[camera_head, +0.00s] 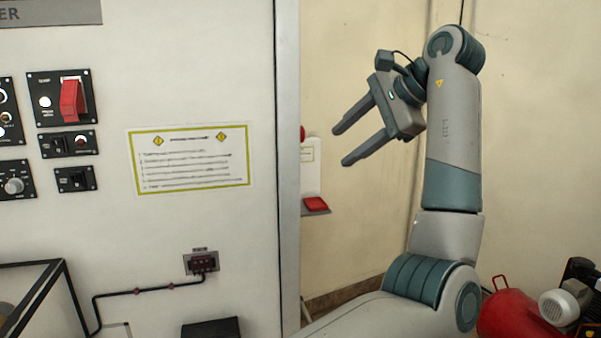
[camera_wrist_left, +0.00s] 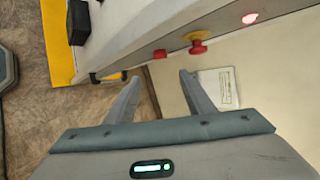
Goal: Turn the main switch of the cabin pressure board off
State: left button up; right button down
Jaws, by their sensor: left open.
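My left gripper (camera_head: 342,147) is open and empty in the head view, in the air to the right of the white cabinet's edge, fingers pointing left. In the left wrist view its two fingers (camera_wrist_left: 160,78) are apart with nothing between them. The cabinet front (camera_head: 200,90) carries a black plate with a large red switch (camera_head: 72,98) at the left. Small black switch plates (camera_head: 75,179) sit below it. The labels are too small to read, so I cannot tell which is the cabin pressure board's main switch. My right gripper is not in view.
The left wrist view shows a red button on a yellow base (camera_wrist_left: 197,42), a lit red lamp (camera_wrist_left: 250,18) and a paper sign (camera_wrist_left: 218,88). An instruction placard (camera_head: 190,158) is on the cabinet. A red tank (camera_head: 508,314) stands at lower right.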

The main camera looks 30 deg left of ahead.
pick_arm(q)
jog(key=shift+a+f, duration=0.1)
jog(key=p+x, duration=0.6)
jog(key=x, duration=1.1)
jog(key=shift+a, duration=0.15)
jog(key=c, duration=1)
